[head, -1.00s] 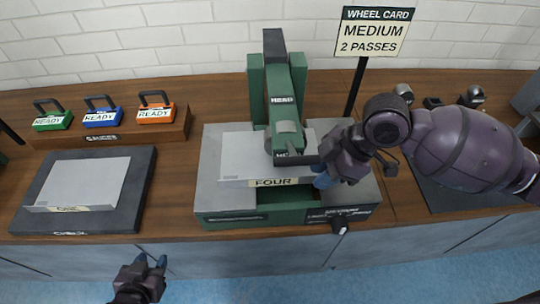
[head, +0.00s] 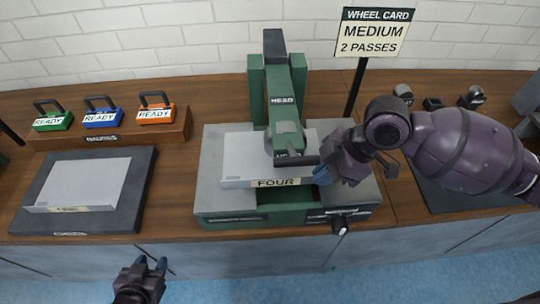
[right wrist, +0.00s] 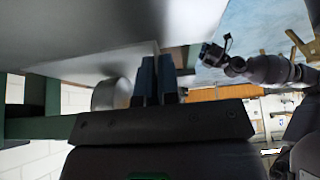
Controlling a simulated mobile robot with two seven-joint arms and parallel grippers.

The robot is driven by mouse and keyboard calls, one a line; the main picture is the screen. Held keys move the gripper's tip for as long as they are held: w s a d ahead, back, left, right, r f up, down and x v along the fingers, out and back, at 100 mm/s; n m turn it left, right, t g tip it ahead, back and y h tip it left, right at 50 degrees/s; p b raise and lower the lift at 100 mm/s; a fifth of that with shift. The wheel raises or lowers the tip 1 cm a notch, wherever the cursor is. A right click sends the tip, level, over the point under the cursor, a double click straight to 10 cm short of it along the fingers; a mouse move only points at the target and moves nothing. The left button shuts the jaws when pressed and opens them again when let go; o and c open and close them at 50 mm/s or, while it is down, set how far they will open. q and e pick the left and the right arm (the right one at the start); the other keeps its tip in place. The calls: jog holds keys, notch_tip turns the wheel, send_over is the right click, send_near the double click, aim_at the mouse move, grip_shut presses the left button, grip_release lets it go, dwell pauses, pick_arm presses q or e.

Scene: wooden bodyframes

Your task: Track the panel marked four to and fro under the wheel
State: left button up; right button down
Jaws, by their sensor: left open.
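The grey panel marked four (head: 243,160) lies on the green and grey wheel machine (head: 213,192), under its head arm (head: 284,105). Its front lip bears the FOUR label (head: 278,183). The contact between the wheel and the panel is hidden by the head's lower end. My right gripper (head: 324,175) is at the panel's front right corner, its blue fingers close together on the panel's edge; the fingers also show in the right wrist view (right wrist: 157,78). My left gripper (head: 151,264) is open and empty, low in front of the counter.
A wheel card (head: 374,34) reads MEDIUM, 2 PASSES. Another panel (head: 80,183) lies on a dark mat (head: 137,190) at left. Green, blue and orange handled blocks (head: 155,112) marked READY stand on a wooden rack behind it. A knob (head: 340,225) sits on the machine's front.

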pick_arm(q)
jog(key=shift+w+r+p, duration=0.3)
jog(key=shift+r+p, duration=0.25)
jog(key=shift+r, duration=0.3)
pick_arm(e)
jog(key=shift+w+d, duration=0.1)
jog(key=shift+d, duration=3.05)
jog(key=shift+a, duration=0.1)
pick_arm(q)
jog(key=shift+w+r+t+p, duration=0.15)
jog(key=shift+r+p, duration=0.3)
jog(key=shift+r, duration=0.2)
jog(key=shift+w+r+t+p, duration=0.15)
jog(key=shift+r+p, duration=0.25)
jog(key=shift+r, duration=0.2)
pick_arm(e)
jog(key=shift+a, duration=3.3)
jog(key=c, duration=0.7)
grip_release()
